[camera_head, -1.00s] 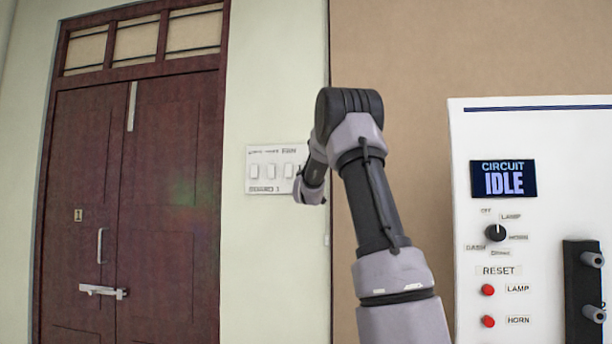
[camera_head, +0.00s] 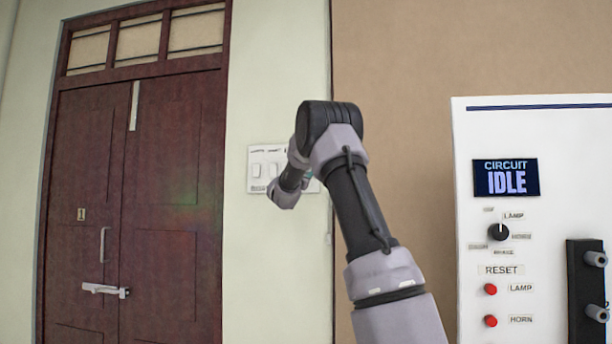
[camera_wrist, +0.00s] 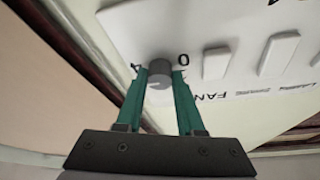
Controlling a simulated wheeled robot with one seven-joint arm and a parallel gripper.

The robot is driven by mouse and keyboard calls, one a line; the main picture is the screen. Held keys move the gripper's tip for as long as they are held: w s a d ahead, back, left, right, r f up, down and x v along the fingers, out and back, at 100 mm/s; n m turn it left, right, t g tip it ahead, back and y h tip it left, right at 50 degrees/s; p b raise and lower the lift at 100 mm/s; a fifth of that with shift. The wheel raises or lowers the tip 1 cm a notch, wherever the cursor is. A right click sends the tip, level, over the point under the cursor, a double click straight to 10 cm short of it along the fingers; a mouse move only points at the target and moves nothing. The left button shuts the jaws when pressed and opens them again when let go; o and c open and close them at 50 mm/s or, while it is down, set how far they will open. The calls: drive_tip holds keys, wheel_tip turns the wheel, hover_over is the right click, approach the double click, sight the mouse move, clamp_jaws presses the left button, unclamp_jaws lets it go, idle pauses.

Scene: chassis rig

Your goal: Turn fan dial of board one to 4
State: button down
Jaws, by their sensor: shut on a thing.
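The switch board (camera_head: 256,183), a white plate, hangs on the pale wall right of the door; my arm hides its right part. It also shows in the wrist view (camera_wrist: 145,25), tilted. The grey round fan dial (camera_wrist: 160,72) stands out from it near the printed "FAN", with a "4" at its left and a "0" at its right. My gripper (camera_wrist: 160,82) has its teal fingers shut on the dial, one on each side. The dial's pointer mark cannot be made out. In the head view the dial and fingertips are hidden.
Flat white switches (camera_wrist: 216,62) sit beside the dial on the board. A dark red double door (camera_head: 160,200) with a latch is at left. A white panel (camera_head: 555,135) reading "CIRCUIT IDLE", with a knob and red buttons, stands at right.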

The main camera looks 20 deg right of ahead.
drive_tip(key=shift+w+m+g+h, duration=0.1)
drive_tip(key=shift+m+g+h, duration=0.4)
drive_tip(key=shift+m, duration=1.2)
drive_tip(key=shift+a+g, duration=0.1)
drive_tip(key=shift+g, duration=0.2)
drive_tip(key=c, duration=0.5)
unclamp_jaws()
drive_tip(key=v, duration=1)
drive_tip(key=shift+s+a+f, duration=0.15)
drive_tip(key=shift+s+a, duration=0.1)
drive_tip(key=shift+s, duration=0.05)
